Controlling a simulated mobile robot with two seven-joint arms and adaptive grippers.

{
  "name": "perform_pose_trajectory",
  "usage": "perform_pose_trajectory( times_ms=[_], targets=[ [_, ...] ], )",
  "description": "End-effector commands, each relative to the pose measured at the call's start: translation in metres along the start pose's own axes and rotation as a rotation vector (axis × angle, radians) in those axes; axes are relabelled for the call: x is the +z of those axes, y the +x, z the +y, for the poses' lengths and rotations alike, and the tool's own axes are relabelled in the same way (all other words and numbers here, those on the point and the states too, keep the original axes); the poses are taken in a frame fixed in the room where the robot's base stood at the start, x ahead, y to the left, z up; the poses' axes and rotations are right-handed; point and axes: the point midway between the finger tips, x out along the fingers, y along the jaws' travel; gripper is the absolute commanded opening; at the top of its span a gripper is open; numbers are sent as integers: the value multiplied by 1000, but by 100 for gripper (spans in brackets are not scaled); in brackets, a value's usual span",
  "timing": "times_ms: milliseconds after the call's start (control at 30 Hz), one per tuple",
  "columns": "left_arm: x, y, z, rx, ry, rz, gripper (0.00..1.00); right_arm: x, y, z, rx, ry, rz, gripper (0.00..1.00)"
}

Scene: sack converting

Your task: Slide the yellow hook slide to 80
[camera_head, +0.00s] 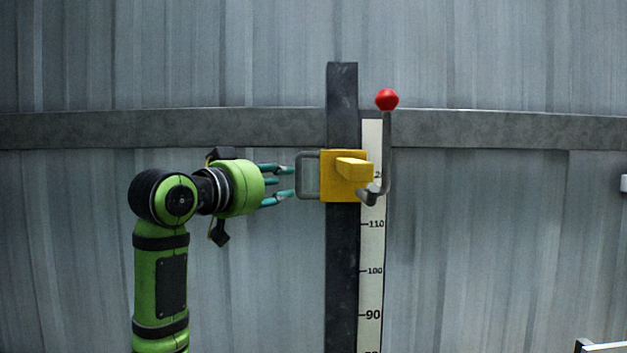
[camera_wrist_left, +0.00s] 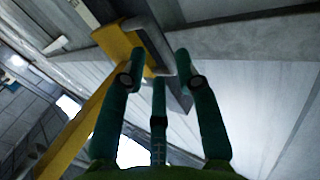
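The yellow hook slide (camera_head: 329,190) sits high on a dark vertical rail (camera_head: 342,270), next to the partly hidden mark near 120 on the white scale (camera_head: 371,295). It has a grey loop handle (camera_head: 299,176) on its left and a grey lever with a red ball (camera_head: 387,99) on its right. My left gripper (camera_head: 287,181) is open, its teal fingers pointing right at the handle, close to it. In the left wrist view the fingers (camera_wrist_left: 160,82) are spread, with the grey handle (camera_wrist_left: 150,42) and yellow slide (camera_wrist_left: 118,50) just beyond. Contact cannot be told. My right gripper is out of view.
The scale shows 110, 100 and 90 going down, with a cut-off mark at the bottom edge. A corrugated grey wall (camera_head: 480,230) with a horizontal beam (camera_head: 500,130) stands behind. The rail below the slide looks clear.

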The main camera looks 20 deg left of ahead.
Motion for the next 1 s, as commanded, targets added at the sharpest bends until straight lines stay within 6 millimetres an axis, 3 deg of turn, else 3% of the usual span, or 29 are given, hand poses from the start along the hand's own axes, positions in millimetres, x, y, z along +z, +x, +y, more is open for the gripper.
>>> perform_pose_trajectory(
  times_ms=[167, 533, 900, 1000],
  targets=[
    [-11, 8, 1, 5, -1, 10, 32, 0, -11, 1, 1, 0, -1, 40],
    [-11, 60, 0, 4, -1, 9, 32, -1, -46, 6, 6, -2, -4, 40],
    [-8, 68, 0, 3, 1, 12, 32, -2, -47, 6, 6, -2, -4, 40],
    [-8, 68, 0, 3, 0, 11, 0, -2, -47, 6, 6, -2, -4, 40]
  ],
)
